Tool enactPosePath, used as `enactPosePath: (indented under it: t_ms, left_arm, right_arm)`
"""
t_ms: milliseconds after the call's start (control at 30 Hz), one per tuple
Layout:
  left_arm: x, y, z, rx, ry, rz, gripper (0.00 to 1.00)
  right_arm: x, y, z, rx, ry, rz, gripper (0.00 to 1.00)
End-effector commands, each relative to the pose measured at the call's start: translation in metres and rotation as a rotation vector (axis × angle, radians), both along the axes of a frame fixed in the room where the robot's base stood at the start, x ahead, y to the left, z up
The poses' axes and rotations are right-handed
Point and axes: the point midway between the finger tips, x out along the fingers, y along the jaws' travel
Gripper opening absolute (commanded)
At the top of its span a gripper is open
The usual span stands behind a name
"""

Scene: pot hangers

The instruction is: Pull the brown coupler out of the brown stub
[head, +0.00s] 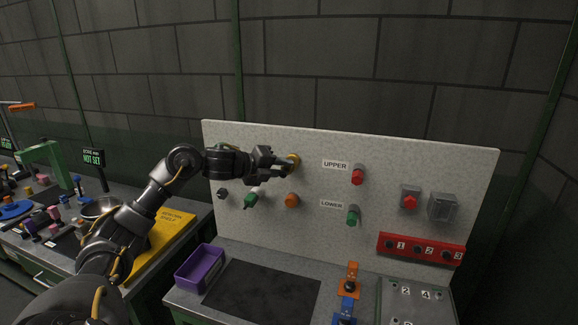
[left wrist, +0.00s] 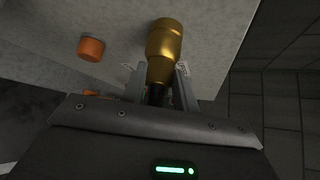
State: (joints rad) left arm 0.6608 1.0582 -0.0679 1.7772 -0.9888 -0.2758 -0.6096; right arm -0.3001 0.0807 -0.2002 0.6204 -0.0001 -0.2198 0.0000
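The brown coupler (left wrist: 160,70) shows golden brown in the left wrist view, with a dark rear part reaching back between my fingers. It lines up with the wider brown stub (left wrist: 165,38) in front, and I see no gap between them. In the head view the stub (head: 293,160) shows as a yellowish ring on the upright panel. My left gripper (head: 284,167) is at the coupler; in the left wrist view its fingers (left wrist: 161,78) lie against both sides of it and look shut on it. My right gripper is not in view.
An orange stub (head: 291,200) sits below on the panel (head: 320,225), with a green coupler (head: 251,199) and a dark fitting (head: 222,193) to its left. Red and green fittings are further right. A purple tray (head: 199,267) and a dark mat (head: 262,292) lie on the bench below.

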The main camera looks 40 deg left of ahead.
Motion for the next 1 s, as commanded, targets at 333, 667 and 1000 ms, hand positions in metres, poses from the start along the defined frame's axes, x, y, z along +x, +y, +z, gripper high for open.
enactPosePath:
  t_ms: [333, 667, 1000]
  left_arm:
    - [-0.0002, 0.0001, 0.0007, 0.0, -0.001, 0.0, 0.0]
    - [-0.0034, -0.0007, 0.0001, 0.001, -0.001, 0.001, 0.0]
    - [-0.0087, -0.003, -0.0005, 0.001, 0.0, -0.001, 0.0]
  right_arm:
    - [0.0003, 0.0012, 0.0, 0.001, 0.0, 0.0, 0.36]
    - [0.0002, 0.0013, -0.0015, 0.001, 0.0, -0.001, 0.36]
    - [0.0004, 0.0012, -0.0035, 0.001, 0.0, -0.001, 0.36]
